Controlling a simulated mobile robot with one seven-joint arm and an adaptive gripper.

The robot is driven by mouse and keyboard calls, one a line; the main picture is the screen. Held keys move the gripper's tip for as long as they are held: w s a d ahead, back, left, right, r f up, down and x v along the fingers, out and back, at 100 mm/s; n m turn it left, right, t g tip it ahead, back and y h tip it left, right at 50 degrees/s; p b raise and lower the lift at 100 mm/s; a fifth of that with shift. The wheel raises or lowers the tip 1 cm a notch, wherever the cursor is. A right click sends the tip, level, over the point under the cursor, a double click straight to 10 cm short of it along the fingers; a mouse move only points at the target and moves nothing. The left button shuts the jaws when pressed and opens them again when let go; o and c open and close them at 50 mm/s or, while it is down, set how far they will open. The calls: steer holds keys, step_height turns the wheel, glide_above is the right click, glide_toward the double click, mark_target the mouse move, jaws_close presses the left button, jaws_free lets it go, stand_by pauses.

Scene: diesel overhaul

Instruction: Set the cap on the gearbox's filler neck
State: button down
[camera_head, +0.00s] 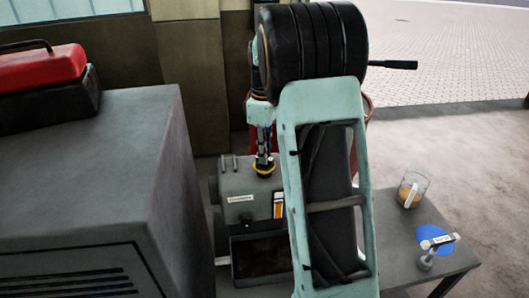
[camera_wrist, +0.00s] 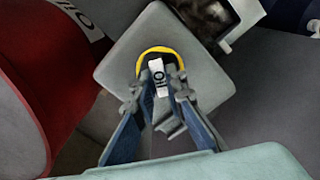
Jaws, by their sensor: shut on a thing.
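The gearbox (camera_head: 245,185) is a grey box with a white label on its front, left of my arm in the head view. It also shows from above in the wrist view (camera_wrist: 205,85). My gripper (camera_head: 264,155) points down over its top. In the wrist view the fingers of my gripper (camera_wrist: 160,90) are shut on a dark cap (camera_wrist: 157,76) with a white OIL tag. A yellow ring (camera_wrist: 155,49) curves around the cap's far side. The filler neck is hidden under the cap and fingers, so I cannot tell whether the cap is seated or just above it.
A table (camera_head: 385,235) at right bears a glass jug (camera_head: 413,190) of amber liquid and a blue disc (camera_head: 432,238) with a small tool-like thing on it. A grey cabinet (camera_head: 80,190) with a red toolbox (camera_head: 40,68) stands at left. A red drum (camera_wrist: 45,90) is close by.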

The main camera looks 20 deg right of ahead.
steer(key=shift+f, duration=0.4)
stand_by(0.7)
steer(key=c, duration=1.9)
jaws_free()
step_height(320, 180, up, 12)
steer(key=shift+r, duration=0.1)
